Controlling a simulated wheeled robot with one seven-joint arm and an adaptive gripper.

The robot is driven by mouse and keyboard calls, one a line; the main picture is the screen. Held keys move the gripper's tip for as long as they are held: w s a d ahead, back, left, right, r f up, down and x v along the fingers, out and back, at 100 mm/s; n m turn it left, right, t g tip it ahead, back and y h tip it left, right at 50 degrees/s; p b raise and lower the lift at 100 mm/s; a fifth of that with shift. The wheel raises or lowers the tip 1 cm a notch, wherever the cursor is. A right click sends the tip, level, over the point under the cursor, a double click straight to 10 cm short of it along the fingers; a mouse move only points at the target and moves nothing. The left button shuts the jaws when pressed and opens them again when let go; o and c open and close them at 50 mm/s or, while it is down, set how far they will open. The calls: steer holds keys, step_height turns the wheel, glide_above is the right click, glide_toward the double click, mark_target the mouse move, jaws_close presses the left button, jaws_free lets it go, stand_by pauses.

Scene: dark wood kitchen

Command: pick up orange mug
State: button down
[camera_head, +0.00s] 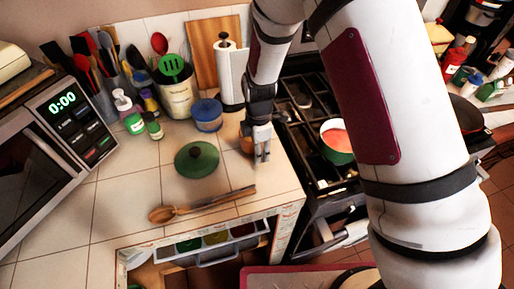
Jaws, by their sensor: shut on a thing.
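The orange mug (246,146) stands on the tiled counter near its right edge, beside the stove. Only a small orange-brown part of it shows; my gripper hides the rest. My gripper (262,158) points down at the mug and is shut on it. I cannot tell which part of the mug is between the fingers, nor whether the mug is clear of the counter.
A green lid (197,159) and a wooden spoon (203,204) lie on the counter to the left. A blue-lidded jar (207,115), a utensil pot (177,99) and a paper towel roll (231,76) stand behind. A green pot (337,155) sits on the stove at right.

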steer(key=shift+w+r+b, duration=0.1)
steer(key=shift+r+b, duration=0.3)
steer(key=shift+r, duration=1)
steer(key=shift+s+d+r, duration=0.1)
steer(key=shift+s+r, duration=0.15)
steer(key=shift+r, duration=0.05)
steer(key=shift+s+d+r+b, duration=0.25)
steer(key=shift+s+d, duration=1.05)
steer(key=shift+s, duration=0.95)
steer(key=shift+s+d+r+b, duration=0.1)
steer(key=shift+s+d+r, duration=0.1)
steer(key=shift+s+d, duration=1.55)
steer(key=shift+s+d+r+b, duration=0.25)
steer(key=shift+s+d, duration=0.55)
steer(key=shift+s, duration=1.9)
